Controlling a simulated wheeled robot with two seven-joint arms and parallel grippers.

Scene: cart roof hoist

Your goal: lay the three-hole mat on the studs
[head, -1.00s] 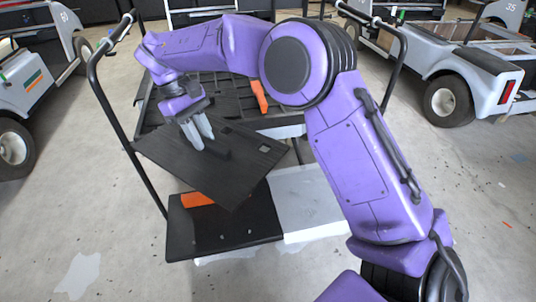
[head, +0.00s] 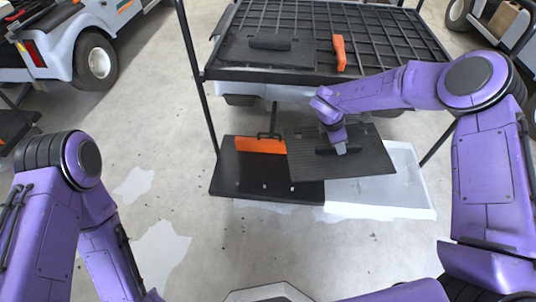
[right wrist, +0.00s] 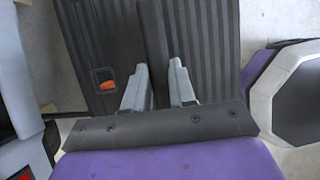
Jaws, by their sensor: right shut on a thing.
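The mat (head: 372,160) is a dark ribbed sheet with a raised black handle bar. My right gripper (head: 341,150) is shut on this bar and holds the mat over the step. In the right wrist view the grey fingers (right wrist: 160,85) stand either side of the bar (right wrist: 153,45). One mat hole (right wrist: 103,78) shows there, with orange seen through it. The black half of the step (head: 235,178) carries a few small pale dots, perhaps the studs (head: 264,186), left of the mat. The mat hides part of both step halves. My left gripper is out of frame.
An orange block (head: 260,146) lies at the back of the black half. The white half (head: 408,188) is at the right. Above is a gridded rack (head: 390,40) with an orange handle (head: 339,52) and dark posts (head: 193,75). Open floor lies in front.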

